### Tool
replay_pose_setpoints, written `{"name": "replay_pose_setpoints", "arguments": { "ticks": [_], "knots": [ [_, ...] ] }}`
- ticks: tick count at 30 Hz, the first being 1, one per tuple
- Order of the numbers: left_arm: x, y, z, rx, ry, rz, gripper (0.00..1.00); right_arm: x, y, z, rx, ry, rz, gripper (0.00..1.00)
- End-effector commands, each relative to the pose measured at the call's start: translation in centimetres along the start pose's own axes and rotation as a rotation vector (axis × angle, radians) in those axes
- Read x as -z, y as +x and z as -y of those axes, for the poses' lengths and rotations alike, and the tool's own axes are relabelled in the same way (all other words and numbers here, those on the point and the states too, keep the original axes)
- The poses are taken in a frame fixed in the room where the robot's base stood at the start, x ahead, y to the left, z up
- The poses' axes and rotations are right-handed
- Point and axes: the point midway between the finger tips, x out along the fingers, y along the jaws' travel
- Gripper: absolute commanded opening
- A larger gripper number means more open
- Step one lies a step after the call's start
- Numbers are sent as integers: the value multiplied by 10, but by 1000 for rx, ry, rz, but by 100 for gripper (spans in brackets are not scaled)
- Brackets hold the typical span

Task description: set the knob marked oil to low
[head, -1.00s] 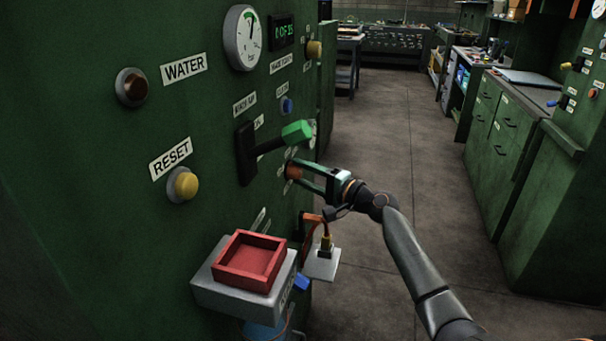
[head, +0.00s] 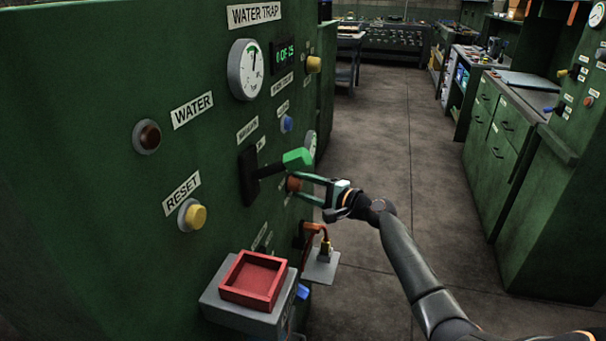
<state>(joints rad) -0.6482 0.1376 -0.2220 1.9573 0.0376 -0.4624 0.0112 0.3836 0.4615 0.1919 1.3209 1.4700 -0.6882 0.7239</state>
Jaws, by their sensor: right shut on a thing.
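A brown-orange round knob (head: 293,184) sticks out of the green panel, just below the green-tipped lever. My right gripper (head: 302,186) reaches it from the right, with its two fingers around it, and is shut on it. The knob's marking and the setting it points to cannot be read, as the lever and the fingers partly cover that area. No oil label is legible. My left gripper is not in view.
The lever's green handle (head: 297,158) juts out close above my fingers. A red tray (head: 254,280) on a grey ledge stands out from the panel below. A yellow reset button (head: 195,216) and a gauge (head: 245,70) are on the panel. The aisle floor at right is clear.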

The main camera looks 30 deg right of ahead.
Motion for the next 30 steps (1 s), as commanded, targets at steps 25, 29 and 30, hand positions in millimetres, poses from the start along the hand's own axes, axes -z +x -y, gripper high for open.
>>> {"name": "replay_pose_setpoints", "arguments": {
  "ticks": [25,29,30],
  "knots": [
    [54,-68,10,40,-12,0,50,0,0,4,-227,546,1,0],
    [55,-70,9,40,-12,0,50,0,0,3,-237,570,1,0],
    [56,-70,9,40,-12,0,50,0,0,3,-239,574,1,0]
  ]
}}
